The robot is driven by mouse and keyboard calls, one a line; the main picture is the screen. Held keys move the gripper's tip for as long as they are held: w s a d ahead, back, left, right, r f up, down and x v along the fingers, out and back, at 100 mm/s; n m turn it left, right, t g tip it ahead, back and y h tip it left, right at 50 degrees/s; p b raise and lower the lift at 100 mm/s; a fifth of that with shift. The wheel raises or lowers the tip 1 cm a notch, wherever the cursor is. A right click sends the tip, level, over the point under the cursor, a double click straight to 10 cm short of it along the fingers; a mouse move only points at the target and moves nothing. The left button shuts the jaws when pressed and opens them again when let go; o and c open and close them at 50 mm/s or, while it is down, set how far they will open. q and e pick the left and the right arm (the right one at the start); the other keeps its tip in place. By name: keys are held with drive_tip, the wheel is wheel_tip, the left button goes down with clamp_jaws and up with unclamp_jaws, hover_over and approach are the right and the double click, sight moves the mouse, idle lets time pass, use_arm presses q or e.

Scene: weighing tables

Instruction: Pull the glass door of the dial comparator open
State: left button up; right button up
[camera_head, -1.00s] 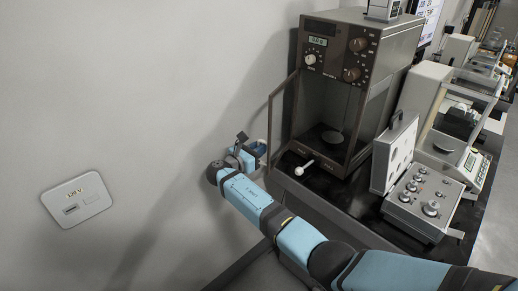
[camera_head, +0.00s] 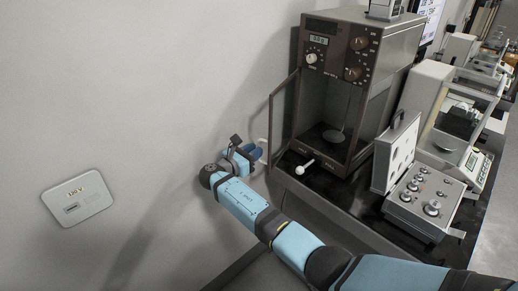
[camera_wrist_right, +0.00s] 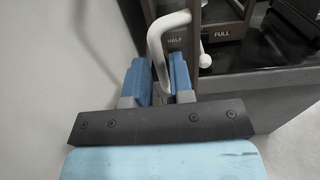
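The dial comparator (camera_head: 386,42) is a brown cabinet with knobs and a small display, standing at the back left of the dark bench. Its glass door (camera_head: 284,112) stands swung out to the left, with the front of the chamber uncovered. The door's white handle (camera_head: 263,143) is at its outer edge. My right gripper (camera_head: 253,153) is at this handle. In the right wrist view the white handle (camera_wrist_right: 156,46) reaches down between the parted blue fingers of my right gripper (camera_wrist_right: 160,75), which look open around it. My left gripper is not in view.
A white-knobbed lever (camera_head: 304,167) sticks out from the cabinet's front base. A grey case with knobs (camera_head: 424,203) and a balance (camera_head: 462,160) stand to the right.

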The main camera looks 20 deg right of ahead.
drive_tip(key=v, duration=1.1)
drive_tip(key=shift+f, duration=0.1)
